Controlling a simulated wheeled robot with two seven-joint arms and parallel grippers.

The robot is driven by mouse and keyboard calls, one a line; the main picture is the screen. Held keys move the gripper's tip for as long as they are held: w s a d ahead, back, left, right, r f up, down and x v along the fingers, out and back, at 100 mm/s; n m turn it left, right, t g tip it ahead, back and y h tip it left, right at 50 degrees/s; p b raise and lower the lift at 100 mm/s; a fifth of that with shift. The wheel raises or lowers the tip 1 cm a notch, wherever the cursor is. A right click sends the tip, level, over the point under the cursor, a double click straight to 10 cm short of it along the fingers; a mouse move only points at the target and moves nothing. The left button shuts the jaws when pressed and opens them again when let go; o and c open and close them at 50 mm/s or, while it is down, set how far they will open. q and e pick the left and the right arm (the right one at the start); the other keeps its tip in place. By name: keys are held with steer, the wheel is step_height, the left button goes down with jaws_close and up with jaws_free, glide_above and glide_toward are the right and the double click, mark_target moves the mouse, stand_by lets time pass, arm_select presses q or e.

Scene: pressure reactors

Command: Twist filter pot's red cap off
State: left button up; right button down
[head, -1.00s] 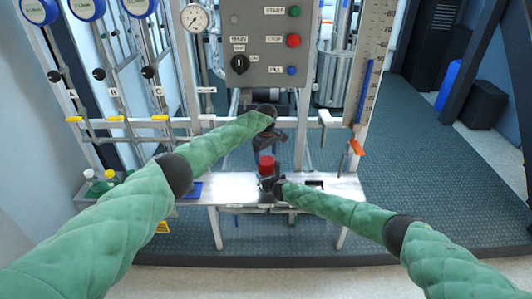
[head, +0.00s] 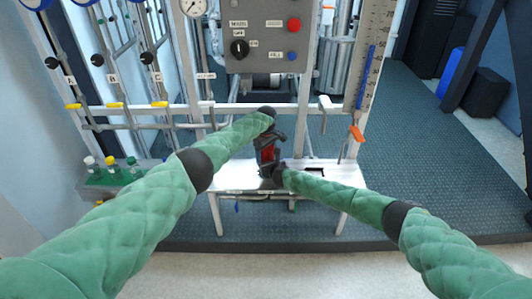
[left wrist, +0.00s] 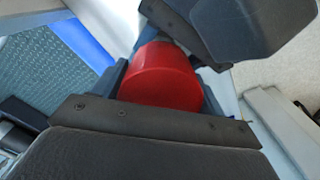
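The red cap (head: 268,154) sits on the filter pot, above the white bench. The pot body is mostly hidden by my grippers. My left gripper (head: 269,146) is at the cap from above, with its fingers on either side. In the left wrist view the red cap (left wrist: 162,76) lies between the two dark fingers. The near finger covers the cap's lower edge, and a small gap shows by part of the far finger, so the left gripper looks open around it. My right gripper (head: 278,173) is low at the pot's right side and appears shut on the pot body.
The white bench (head: 235,178) carries the pot under the frame. A grey control box (head: 266,35) stands above and behind. A green rack with several bottles (head: 114,174) is at left. An orange tag (head: 356,133) hangs at right. The floor on the right is clear.

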arm_select(q)
steer(key=c, duration=0.6)
steer(key=shift+n, duration=1.6)
steer(key=shift+c, duration=0.2)
steer(key=o, duration=1.1)
steer(key=shift+r, duration=0.1)
steer(key=shift+r, duration=2.15)
steer(key=shift+c, duration=0.6)
steer(key=shift+r+m, duration=1.6)
steer(key=shift+f, duration=3.85)
steer(key=shift+c, duration=0.5)
